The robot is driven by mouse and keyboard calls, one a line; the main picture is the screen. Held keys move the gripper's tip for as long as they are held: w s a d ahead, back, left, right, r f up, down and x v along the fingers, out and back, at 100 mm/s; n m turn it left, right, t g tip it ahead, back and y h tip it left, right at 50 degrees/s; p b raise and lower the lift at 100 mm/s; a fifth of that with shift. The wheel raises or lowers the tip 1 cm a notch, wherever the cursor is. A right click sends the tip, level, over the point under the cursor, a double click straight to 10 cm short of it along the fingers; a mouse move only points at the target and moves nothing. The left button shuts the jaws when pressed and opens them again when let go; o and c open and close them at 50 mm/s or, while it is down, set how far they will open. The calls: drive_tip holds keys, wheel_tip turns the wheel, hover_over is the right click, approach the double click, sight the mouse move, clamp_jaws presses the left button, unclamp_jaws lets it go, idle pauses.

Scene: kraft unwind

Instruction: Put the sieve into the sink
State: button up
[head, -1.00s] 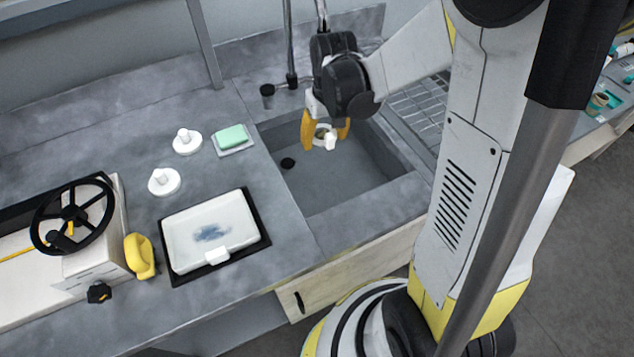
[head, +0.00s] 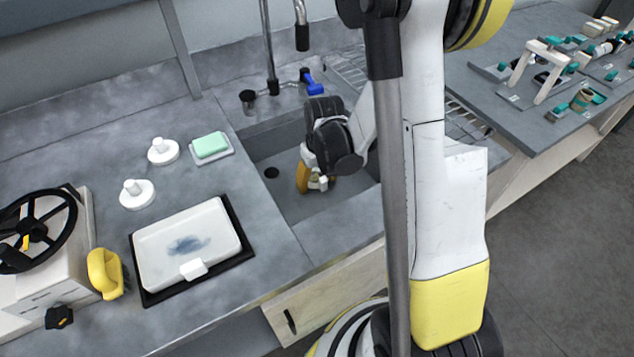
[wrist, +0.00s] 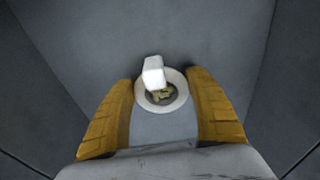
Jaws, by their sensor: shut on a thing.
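The sieve (wrist: 175,78) is a small white ring with a white block-like tab on one side and some tan bits inside it. My gripper (wrist: 162,108) is shut on the sieve, with a yellow finger on either side of its ring in the wrist view. In the head view my gripper (head: 316,181) is down inside the grey sink (head: 290,205), low over its floor. The sieve (head: 322,183) shows only in part there, beside a yellow finger. I cannot tell whether it touches the sink floor.
The sink's drain hole (head: 271,173) is left of my gripper. A faucet (head: 268,60) and a blue-handled item (head: 312,82) stand behind the sink. A white tray (head: 160,262) and a green soap bar (head: 210,145) lie on the counter to the left.

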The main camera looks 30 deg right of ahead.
drive_tip(key=shift+f, duration=0.15)
drive_tip(key=o, duration=1.4)
wheel_tip(320, 180, up, 13)
drive_tip(key=s+p, duration=0.2)
drive_tip(key=p, duration=0.3)
drive_tip(key=shift+s+a+r+t, duration=0.95)
drive_tip(key=shift+s+a+r, duration=0.8)
drive_tip(key=shift+r, duration=0.8)
drive_tip(key=shift+s+a+r+t, duration=1)
drive_tip(key=shift+s+a+r, duration=0.75)
drive_tip(key=shift+r, duration=0.85)
drive_tip(key=shift+s+a+r+t, duration=0.95)
drive_tip(key=shift+s+a+r, duration=0.75)
drive_tip(key=shift+r, duration=0.85)
